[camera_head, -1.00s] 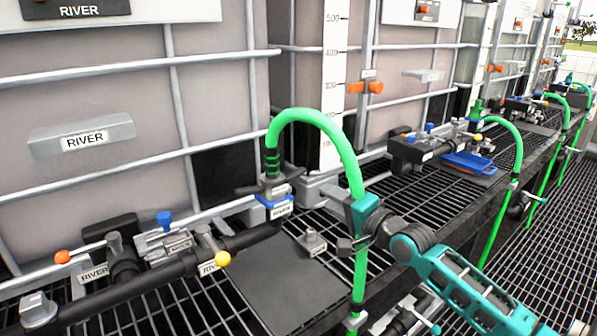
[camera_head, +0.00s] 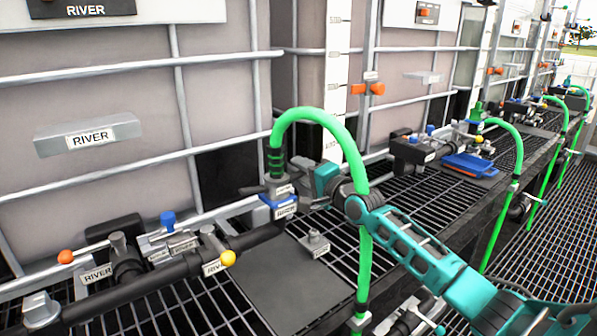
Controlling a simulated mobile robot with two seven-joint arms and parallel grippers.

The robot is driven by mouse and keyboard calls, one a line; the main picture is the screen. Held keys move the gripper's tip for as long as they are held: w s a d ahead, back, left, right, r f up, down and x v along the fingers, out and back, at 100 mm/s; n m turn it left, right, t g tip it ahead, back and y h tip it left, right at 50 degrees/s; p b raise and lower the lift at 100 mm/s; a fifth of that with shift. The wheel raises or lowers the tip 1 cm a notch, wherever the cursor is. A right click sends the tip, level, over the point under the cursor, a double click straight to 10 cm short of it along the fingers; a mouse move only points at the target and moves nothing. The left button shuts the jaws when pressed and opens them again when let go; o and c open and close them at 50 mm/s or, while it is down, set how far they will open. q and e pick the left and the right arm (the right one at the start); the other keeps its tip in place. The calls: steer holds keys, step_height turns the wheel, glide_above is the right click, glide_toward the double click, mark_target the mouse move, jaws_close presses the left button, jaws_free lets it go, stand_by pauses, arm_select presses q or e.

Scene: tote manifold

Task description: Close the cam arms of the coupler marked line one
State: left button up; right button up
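The nearest hose coupler (camera_head: 279,188) joins a green hose (camera_head: 318,116) to a pipe end with a blue collar. A label on the blue collar seems to read RIVER; I cannot read a line one mark. A dark cam arm (camera_head: 251,190) sticks out from the coupler's left side. The cam arm on its right side is hard to make out. My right gripper (camera_head: 303,172), with a teal body, is close to the right of the coupler, behind the hanging hose. Its fingertips are small and partly hidden, so contact and opening are unclear. My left gripper is not in view.
A black pipe (camera_head: 160,280) with blue, orange and yellow handles runs along the left. A small labelled block (camera_head: 315,242) and dark plate (camera_head: 270,282) sit on the grating. A blue tray (camera_head: 468,164) and more hoses stand farther right. Caged totes line the back.

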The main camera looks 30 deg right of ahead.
steer(key=shift+w, duration=0.85)
steer(key=shift+c, duration=0.3)
jaws_close()
